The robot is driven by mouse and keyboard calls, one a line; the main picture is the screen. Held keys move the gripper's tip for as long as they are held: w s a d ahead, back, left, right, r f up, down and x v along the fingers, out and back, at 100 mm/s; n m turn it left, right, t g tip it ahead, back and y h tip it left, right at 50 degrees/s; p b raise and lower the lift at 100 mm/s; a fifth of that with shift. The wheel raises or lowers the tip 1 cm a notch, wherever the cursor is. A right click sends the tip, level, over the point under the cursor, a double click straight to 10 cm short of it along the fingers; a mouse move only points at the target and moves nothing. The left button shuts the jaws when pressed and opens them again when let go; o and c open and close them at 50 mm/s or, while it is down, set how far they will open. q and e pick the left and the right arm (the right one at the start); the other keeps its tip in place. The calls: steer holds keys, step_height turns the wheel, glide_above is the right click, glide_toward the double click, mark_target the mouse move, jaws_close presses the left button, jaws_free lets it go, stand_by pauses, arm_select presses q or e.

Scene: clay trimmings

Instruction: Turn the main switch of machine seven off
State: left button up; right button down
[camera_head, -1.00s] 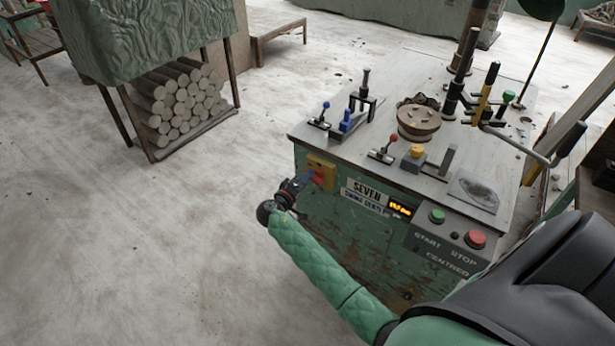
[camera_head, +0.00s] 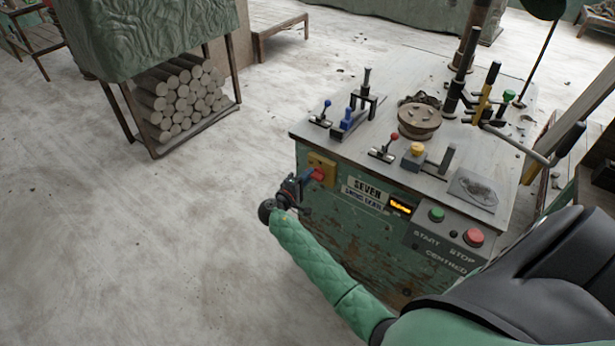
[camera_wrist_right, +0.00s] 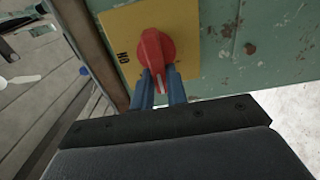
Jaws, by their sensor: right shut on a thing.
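Machine seven (camera_head: 345,225) is a worn green cabinet with a grey top and a "SEVEN" plate (camera_head: 367,187). On its front, near the left corner, a yellow switch plate (camera_head: 322,163) carries the red rotary switch (camera_head: 317,174). My right gripper (camera_head: 303,181) is at this switch. In the right wrist view, its blue fingers (camera_wrist_right: 161,90) are shut on the red knob (camera_wrist_right: 152,47), one on each side of its handle. The handle, with a white mark, points down toward the gripper there. Rotated "ON" lettering shows left of the knob. My left gripper is out of view.
The machine top holds several levers, a round turntable (camera_head: 419,118) and a yellow button (camera_head: 417,149). A rack of clay logs (camera_head: 180,95) stands left. Floor between is clear.

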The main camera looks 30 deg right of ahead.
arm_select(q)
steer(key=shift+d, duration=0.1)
arm_select(e)
steer(key=c, duration=1.4)
jaws_free()
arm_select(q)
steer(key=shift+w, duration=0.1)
